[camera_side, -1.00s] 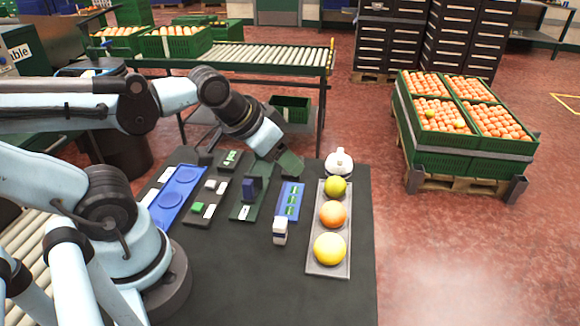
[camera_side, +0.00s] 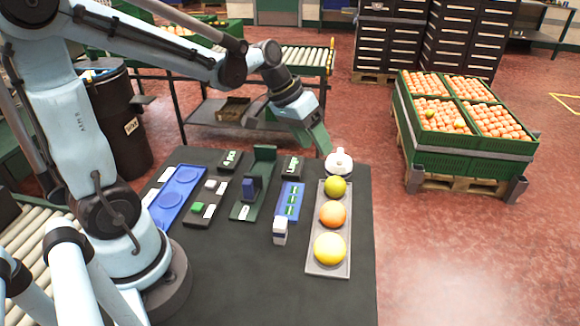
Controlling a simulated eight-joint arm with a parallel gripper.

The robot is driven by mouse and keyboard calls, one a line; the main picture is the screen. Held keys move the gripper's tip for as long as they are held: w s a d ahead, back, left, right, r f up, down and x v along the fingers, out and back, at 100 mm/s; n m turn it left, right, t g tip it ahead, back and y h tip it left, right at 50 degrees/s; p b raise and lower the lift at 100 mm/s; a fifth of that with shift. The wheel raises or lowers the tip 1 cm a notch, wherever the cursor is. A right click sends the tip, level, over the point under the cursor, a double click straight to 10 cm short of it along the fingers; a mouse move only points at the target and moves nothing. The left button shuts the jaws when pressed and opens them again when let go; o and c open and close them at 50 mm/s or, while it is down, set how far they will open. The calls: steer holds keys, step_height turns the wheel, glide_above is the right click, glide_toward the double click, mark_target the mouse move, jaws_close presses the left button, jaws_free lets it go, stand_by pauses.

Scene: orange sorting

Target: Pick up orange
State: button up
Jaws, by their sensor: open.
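The orange (camera_side: 333,214) sits in the middle of a grey tray (camera_side: 313,258) at the right side of the black table. A yellow-green fruit (camera_side: 335,187) lies behind it in the tray and a larger yellow fruit (camera_side: 330,249) in front of it. My gripper (camera_side: 322,150) is above the back edge of the table, behind and slightly left of the tray. It is apart from the orange and holds nothing that I can see. Its fingers overlap each other in this view.
A white round device (camera_side: 339,162) stands behind the tray, close to my gripper. A small white bottle (camera_side: 280,232), a blue board (camera_side: 289,202), a green stand (camera_side: 262,170) and a blue tray (camera_side: 175,197) are left of the tray. Front table is clear.

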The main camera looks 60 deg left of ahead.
mark_target(333, 178)
steer(key=x, duration=0.6)
steer(key=shift+s+x, duration=0.1)
steer(key=shift+x, duration=1.35)
steer(key=shift+s+x, duration=0.15)
steer(key=shift+x, duration=1.3)
steer(key=shift+d, duration=0.1)
steer(key=c, duration=0.7)
